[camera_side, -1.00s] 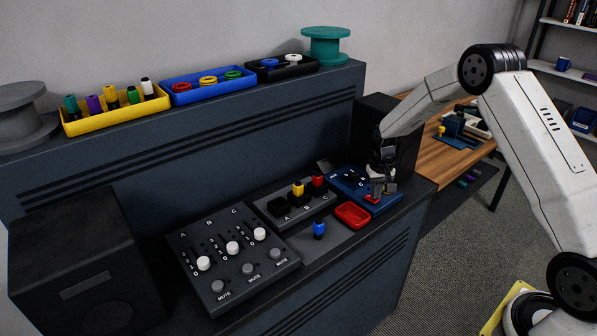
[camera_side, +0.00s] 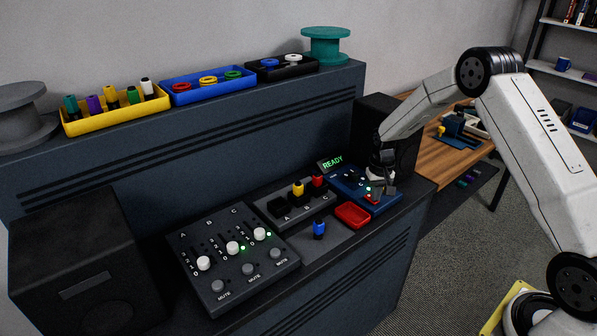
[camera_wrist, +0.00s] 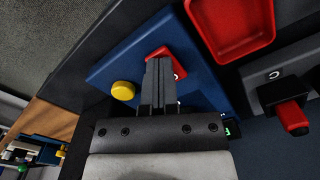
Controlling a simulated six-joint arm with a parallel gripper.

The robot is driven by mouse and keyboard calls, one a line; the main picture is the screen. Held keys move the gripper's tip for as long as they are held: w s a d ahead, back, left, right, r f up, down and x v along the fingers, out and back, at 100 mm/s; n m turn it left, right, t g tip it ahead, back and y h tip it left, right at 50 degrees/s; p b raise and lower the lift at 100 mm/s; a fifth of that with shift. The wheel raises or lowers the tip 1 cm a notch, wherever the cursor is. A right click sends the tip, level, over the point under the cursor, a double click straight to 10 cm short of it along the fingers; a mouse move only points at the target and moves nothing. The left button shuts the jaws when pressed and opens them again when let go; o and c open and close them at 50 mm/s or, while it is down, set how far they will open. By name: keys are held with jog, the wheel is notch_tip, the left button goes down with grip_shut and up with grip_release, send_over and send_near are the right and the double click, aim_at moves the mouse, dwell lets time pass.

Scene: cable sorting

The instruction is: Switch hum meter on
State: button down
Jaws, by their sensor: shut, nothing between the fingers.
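The blue unit (camera_side: 343,186), which I take to be the hum meter, sits at the right end of the console. A lit display (camera_side: 332,162) behind it reads READY in green. Small lights glow on the unit. Its red switch (camera_side: 371,197) is near the front; in the wrist view the red switch (camera_wrist: 157,52) is partly hidden behind my fingers. My gripper (camera_side: 386,188) is shut and empty, over the right part of the unit. In the wrist view my gripper (camera_wrist: 158,64) overlaps the switch; I cannot tell whether it touches.
A red tray (camera_side: 352,215) lies close in front of the unit. A yellow knob (camera_wrist: 123,91) stands beside the switch. Left are a plug panel (camera_side: 277,208), a loose blue plug (camera_side: 319,228) and a slider mixer (camera_side: 205,287). A dark speaker box (camera_side: 372,112) stands behind.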

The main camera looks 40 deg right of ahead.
jog(key=shift+r, duration=3.45)
jog(key=shift+a+r, duration=0.15)
jog(key=shift+a, duration=0.1)
jog(key=s+a+r+n+t, duration=0.1)
jog(key=s+a+r+n, duration=0.1)
jog(key=s+a, duration=0.6)
jog(key=s+a+r+n+t, duration=0.1)
jog(key=s+a+n, duration=0.3)
jog(key=s+a, duration=0.5)
jog(key=s+r, duration=0.1)
jog(key=s, duration=0.1)
jog(key=shift+s+a+r+t, duration=0.25)
jog(key=shift+s+r+t, duration=0.05)
jog(key=shift+r, duration=0.05)
